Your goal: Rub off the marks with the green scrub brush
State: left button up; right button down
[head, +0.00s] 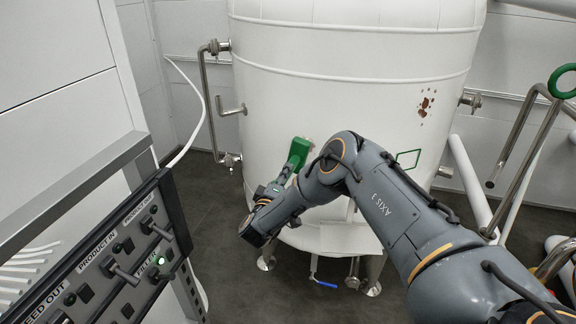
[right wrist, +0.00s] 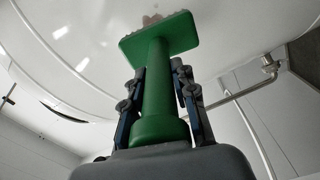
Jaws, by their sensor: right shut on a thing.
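The green scrub brush (head: 299,152) is in my right gripper (head: 285,177), in front of the white tank (head: 340,90). In the right wrist view my right gripper (right wrist: 160,95) is shut around the handle of the brush (right wrist: 155,75), and the brush head points at the tank wall. A pinkish-brown mark (right wrist: 152,19) shows just past the brush head, partly hidden by it. I cannot tell whether the bristles touch the wall. Brown marks (head: 425,103) are on the tank's right side. My left gripper is out of view.
A control panel (head: 130,255) with switches stands at the left. Pipes (head: 205,100) run beside the tank's left side. A green ring handle (head: 562,81) and bent rails are at the right. A blue-handled valve (head: 327,284) hangs below the tank. A green outlined rectangle (head: 408,158) is on the tank.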

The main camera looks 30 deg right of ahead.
jog(key=shift+p+v, duration=0.35)
jog(key=shift+v, duration=0.45)
jog(key=shift+a, duration=0.15)
jog(key=shift+s, duration=0.1)
jog(key=shift+s+a+r+p, duration=0.1)
jog(key=shift+s+a+p, duration=0.35)
jog(key=shift+a+p, duration=0.3)
jog(key=shift+s+a, duration=0.45)
jog(key=shift+a, duration=0.05)
